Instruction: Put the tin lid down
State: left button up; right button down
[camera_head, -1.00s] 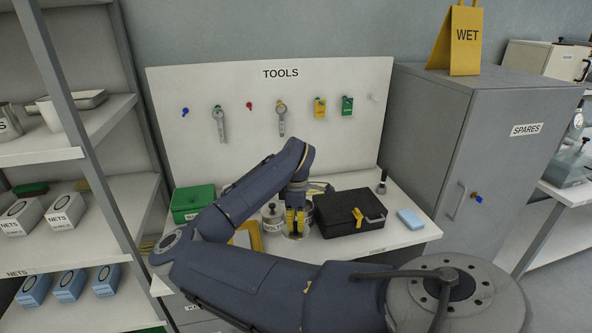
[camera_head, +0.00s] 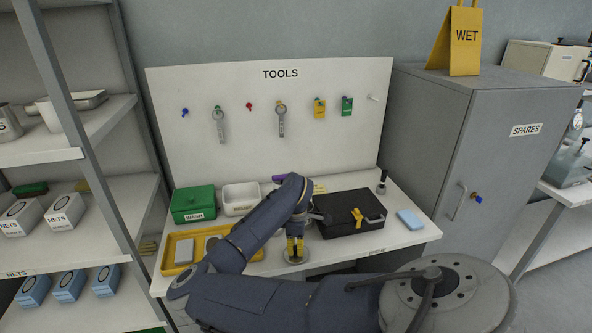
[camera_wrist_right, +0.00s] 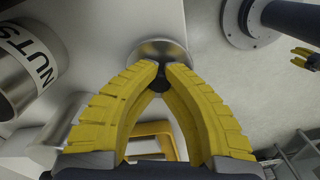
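The tin lid (camera_wrist_right: 150,48) is a round metal disc with a dark knob, seen past my right fingertips in the right wrist view. My right gripper (camera_wrist_right: 164,72) has its yellow fingers closed together on the knob. A metal tin marked NUTS (camera_wrist_right: 28,62) is at the left of the wrist view. Small yellow fingers of my left gripper (camera_wrist_right: 304,59) show at its right edge.
A black case (camera_head: 348,215) is close on the right, then a blue block (camera_head: 410,219). My arm hides part of the bench.

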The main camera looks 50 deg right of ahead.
aim_at(296, 247)
jog(key=shift+f, duration=0.25)
jog(key=c, duration=1.6)
grip_release()
jog(key=shift+r, duration=0.15)
notch_tip(296, 247, up, 12)
jog(key=shift+w+d+r, duration=0.1)
